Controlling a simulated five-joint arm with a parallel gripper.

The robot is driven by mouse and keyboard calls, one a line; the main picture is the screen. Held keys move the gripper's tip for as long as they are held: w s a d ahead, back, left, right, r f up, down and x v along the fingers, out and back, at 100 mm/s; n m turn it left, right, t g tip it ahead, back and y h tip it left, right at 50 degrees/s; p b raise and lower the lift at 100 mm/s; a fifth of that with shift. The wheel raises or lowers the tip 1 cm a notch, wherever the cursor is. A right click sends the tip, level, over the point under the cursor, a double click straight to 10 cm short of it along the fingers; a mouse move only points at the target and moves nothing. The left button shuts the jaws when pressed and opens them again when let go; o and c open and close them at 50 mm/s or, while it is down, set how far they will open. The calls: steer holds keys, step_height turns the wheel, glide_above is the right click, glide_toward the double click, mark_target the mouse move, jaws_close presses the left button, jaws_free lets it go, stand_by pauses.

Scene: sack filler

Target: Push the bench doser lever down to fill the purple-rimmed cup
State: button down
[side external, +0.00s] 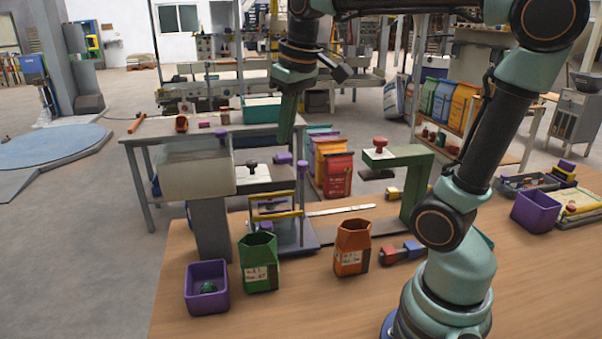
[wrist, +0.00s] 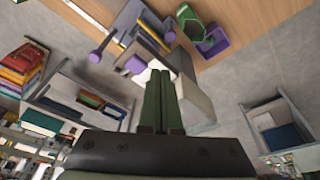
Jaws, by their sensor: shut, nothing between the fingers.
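The bench doser stands at the left of the bench in the side view, with a pale hopper (side external: 197,174) on a grey column. A purple knob (side external: 283,158), apparently on the doser's lever, sits right of the hopper; a purple-topped post (side external: 302,168) stands beside it. My gripper (side external: 287,141) is shut and empty, pointing down just above the knob, with a small gap apparent. In the wrist view my closed green fingers (wrist: 161,75) overlap the hopper, with a purple knob (wrist: 135,64) to their left. I cannot clearly identify the purple-rimmed cup; a small purple part (side external: 265,227) shows low at the doser.
A green container (side external: 259,262), an orange container (side external: 351,248) and a purple bin (side external: 207,287) stand in front. A green press-like frame (side external: 417,158) with a red knob (side external: 380,142) stands to the right. Another purple bin (side external: 535,211) is at far right.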

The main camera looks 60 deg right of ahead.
steer(key=g, duration=0.2)
glide_toward(285, 155)
steer(key=shift+d+r+m, duration=0.1)
steer(key=shift+r+m, duration=0.15)
steer(key=shift+m, duration=0.15)
steer(key=shift+f, duration=0.1)
steer(key=shift+w+f, duration=0.15)
steer(key=shift+f, duration=1.55)
steer(key=shift+w+f, duration=0.15)
steer(key=shift+f, duration=1.55)
